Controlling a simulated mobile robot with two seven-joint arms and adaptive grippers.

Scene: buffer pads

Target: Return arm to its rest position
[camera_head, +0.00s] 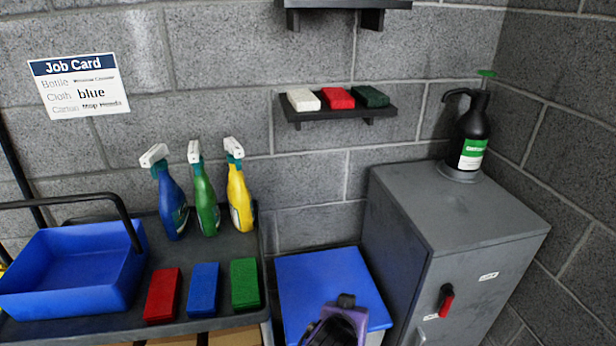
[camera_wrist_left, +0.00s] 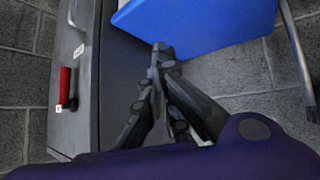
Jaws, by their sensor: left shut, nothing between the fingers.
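My left gripper (camera_wrist_left: 158,62) shows in the left wrist view with its dark fingers closed together and nothing between them. It hangs in front of the grey cabinet (camera_wrist_left: 110,50), close below the edge of a blue panel (camera_wrist_left: 200,22). In the head view a purple and dark part of my arm (camera_head: 342,322) shows at the bottom edge, over the blue top (camera_head: 322,275); the fingertips are not visible there. My right gripper is in neither view.
The grey cabinet (camera_head: 455,215) with a red handle (camera_head: 446,301) stands at right, a black pump bottle (camera_head: 473,130) on it. At left, a cart (camera_head: 235,250) holds a blue tray (camera_head: 120,270), spray bottles and coloured blocks. A wall shelf (camera_head: 340,113) holds three blocks.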

